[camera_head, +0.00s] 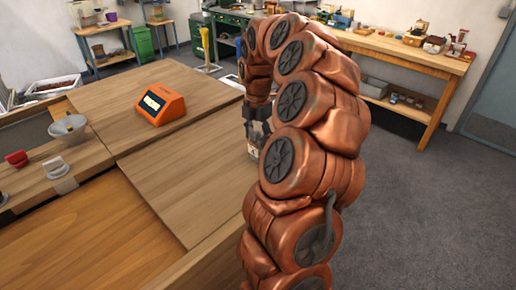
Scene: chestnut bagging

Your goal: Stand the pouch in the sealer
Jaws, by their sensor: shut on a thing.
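My gripper (257,133) is dark and partly hidden behind my copper-coloured arm. It points down over the right edge of the wooden worktop. It is shut on a small pale thing, which I take to be the pouch (253,150); only a sliver of it shows below the fingers. An orange box with a slanted face and a pale display (172,106) stands on the worktop left of my gripper, well apart from it. I cannot tell whether this box is the sealer.
A clear bowl (68,128), a white cup-like thing (55,167) and a red one (17,159) stand on the left of the worktop (185,185). The worktop between the orange box and my arm is bare. A cluttered bench (392,48) stands behind right.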

